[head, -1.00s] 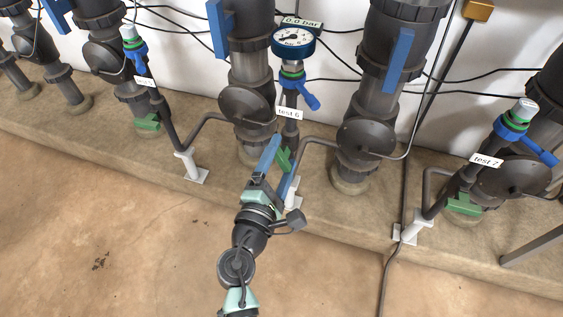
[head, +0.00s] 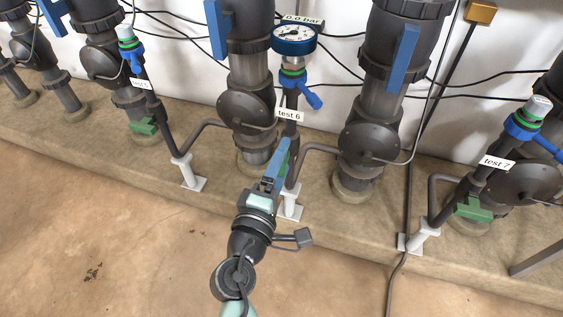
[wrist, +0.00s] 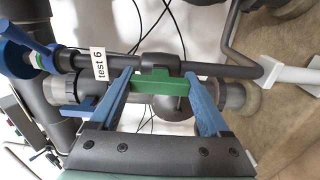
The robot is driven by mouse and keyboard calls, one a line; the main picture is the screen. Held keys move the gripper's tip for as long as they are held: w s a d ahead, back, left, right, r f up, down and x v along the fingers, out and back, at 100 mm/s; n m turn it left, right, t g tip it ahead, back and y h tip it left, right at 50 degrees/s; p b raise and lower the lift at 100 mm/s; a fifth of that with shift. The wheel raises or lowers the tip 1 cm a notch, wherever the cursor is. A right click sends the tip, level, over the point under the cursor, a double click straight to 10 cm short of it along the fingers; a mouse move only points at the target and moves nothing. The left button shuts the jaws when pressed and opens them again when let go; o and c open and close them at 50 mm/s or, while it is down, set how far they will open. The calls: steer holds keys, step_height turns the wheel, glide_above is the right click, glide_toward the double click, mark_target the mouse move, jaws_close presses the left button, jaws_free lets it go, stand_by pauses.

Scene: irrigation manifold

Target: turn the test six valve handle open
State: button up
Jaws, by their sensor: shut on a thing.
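The test 6 label (head: 290,115) hangs on a thin dark test pipe below a round gauge (head: 295,38). The green valve handle (head: 283,152) sits on that pipe, partly hidden by my gripper (head: 277,158) in the head view. In the wrist view the green handle (wrist: 160,86) lies between the two blue fingers of my gripper (wrist: 160,88), one at each end of it. The handle's long side runs about along the pipe. My gripper is shut on it. The test 6 label (wrist: 100,64) is left of the handle there.
A white pipe foot (head: 291,205) stands just right of my gripper. Thick pipes with black discs (head: 243,111) stand behind. The test 7 pipe has its own green handle (head: 473,210), far right. The floor in front is clear.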

steer(key=o, duration=1.2)
steer(key=shift+s, duration=0.1)
steer(key=p+v, duration=0.3)
steer(key=v, duration=0.9)
steer(key=shift+s+a, duration=0.15)
steer(key=shift+s, duration=0.25)
